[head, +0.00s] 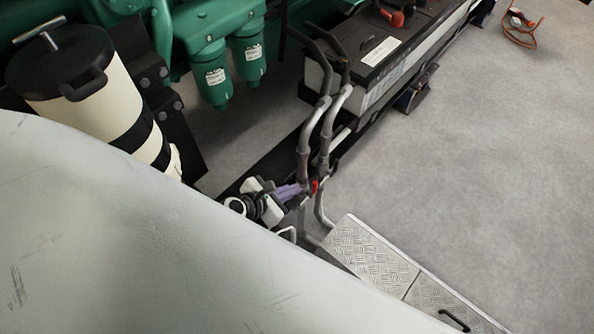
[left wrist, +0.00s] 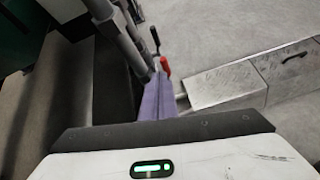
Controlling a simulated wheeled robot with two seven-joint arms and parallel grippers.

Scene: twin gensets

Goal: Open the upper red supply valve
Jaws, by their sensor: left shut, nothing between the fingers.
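A small red valve handle (head: 314,187) shows on the grey pipes in the middle of the head view. In the left wrist view the red handle (left wrist: 165,66) stands just beyond my fingertips. My left gripper (head: 299,188) has purple fingers, shut and empty, with the tips close beside the red handle. I cannot tell whether they touch it. The fingers also show in the left wrist view (left wrist: 158,90), pointing at the valve. Most of the valve body is hidden behind the gripper and pipes. My right gripper is not in view.
Two bent grey pipes (head: 327,130) rise beside the valve. A checker-plate step or cover (head: 370,255) lies right of it. Green filter canisters (head: 212,75), a cream cylinder (head: 88,95) and a battery box (head: 385,55) stand behind.

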